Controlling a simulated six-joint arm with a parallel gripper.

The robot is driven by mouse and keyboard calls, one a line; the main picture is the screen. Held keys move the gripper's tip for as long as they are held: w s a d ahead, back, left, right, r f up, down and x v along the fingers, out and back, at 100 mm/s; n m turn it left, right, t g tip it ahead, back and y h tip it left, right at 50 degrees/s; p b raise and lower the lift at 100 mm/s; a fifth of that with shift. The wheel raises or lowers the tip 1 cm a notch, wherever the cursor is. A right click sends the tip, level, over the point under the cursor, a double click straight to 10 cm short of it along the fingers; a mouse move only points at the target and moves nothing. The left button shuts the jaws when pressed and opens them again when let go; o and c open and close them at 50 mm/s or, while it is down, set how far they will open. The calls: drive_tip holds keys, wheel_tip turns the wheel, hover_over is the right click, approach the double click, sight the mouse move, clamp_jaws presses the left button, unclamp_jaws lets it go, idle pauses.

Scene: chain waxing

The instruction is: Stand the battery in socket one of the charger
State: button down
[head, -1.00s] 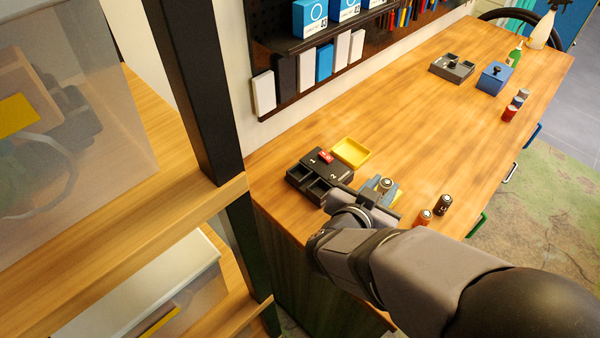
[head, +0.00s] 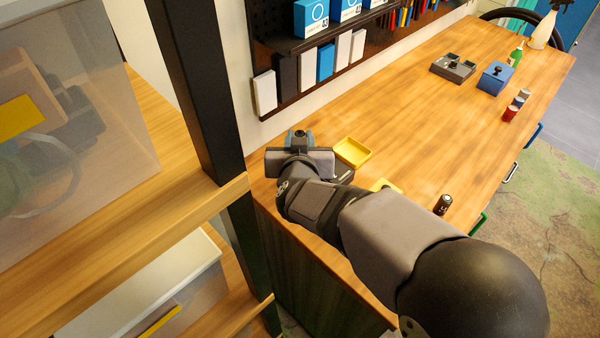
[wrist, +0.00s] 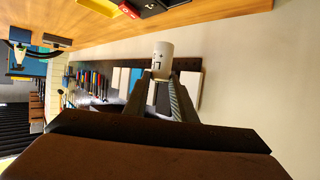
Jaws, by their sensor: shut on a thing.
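My gripper (head: 299,139) is shut on a pale battery (wrist: 162,62) with dark marks, held between the two fingertips (wrist: 161,86) in the wrist view. In the head view the gripper is over the table's left end, near the wall, and only a small part of the battery shows. The black charger (head: 343,174) is mostly hidden behind my arm; its edge shows beside the yellow tray. In the wrist view a black corner of the charger (wrist: 150,6) with a red label is at the top edge, apart from the battery. The sockets are hidden.
A yellow tray (head: 352,152) stands beside the charger. A black battery (head: 443,204) stands right of my arm, and a yellow piece (head: 384,185) shows behind it. A grey tray (head: 453,68) and blue box (head: 495,78) are far off. The middle of the table (head: 430,130) is clear.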

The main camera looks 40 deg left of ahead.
drive_tip(key=shift+f, duration=4.85)
drive_tip(key=shift+f, duration=0.2)
drive_tip(key=c, duration=1.5)
unclamp_jaws()
drive_tip(key=shift+o, duration=0.2)
drive_tip(key=shift+r, duration=0.1)
drive_tip(key=shift+r+p, duration=0.15)
drive_tip(key=shift+p, duration=0.15)
drive_tip(key=b+v, duration=0.2)
drive_tip(key=v, duration=1)
